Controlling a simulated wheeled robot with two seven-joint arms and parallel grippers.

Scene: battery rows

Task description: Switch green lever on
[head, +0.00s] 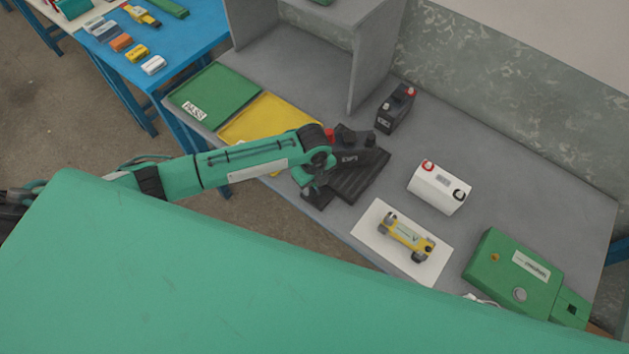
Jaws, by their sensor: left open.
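No green lever can be clearly made out. A green box (515,274) with a pale label, a small orange knob and a round grey button lies at the right end of the grey bench; its front edge is partly hidden by a large green shape in the foreground. My left arm reaches in from the left, and my left gripper (314,188) is over the bench's front edge, left of a black ribbed piece. The gripper is open, with nothing seen between its fingers. It is well to the left of the green box. My right gripper is not in view.
A dark battery-like block (352,155) sits close beside my gripper. A black battery (395,108), a white battery (438,187) and a yellow device (407,236) on a white sheet (372,233) stand rightward. Green (222,88) and yellow (252,115) mats lie left.

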